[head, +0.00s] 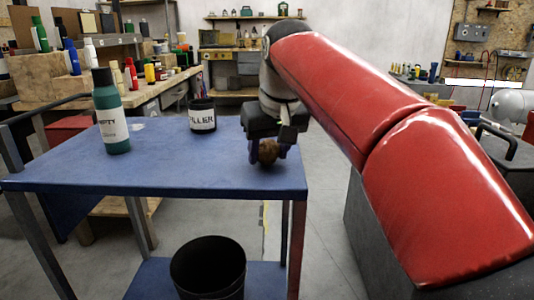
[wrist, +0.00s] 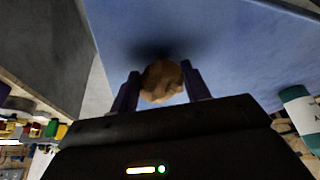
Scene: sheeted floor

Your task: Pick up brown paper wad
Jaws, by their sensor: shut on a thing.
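The brown paper wad (wrist: 162,82) is a small crumpled ball between the two fingers of my gripper (wrist: 160,88) in the wrist view. In the head view the wad (head: 267,152) shows at the tips of my gripper (head: 268,150), over the right part of the blue table (head: 190,168). My gripper is shut on the wad. A dark shadow lies on the blue top beside the wad in the wrist view. I cannot tell for sure whether the wad touches the table.
A green bottle (head: 113,125) with a white label stands on the table's left part. A black can (head: 202,116) labelled as filler stands near its back edge. A black bin (head: 208,268) sits on the lower shelf. The table's middle is clear.

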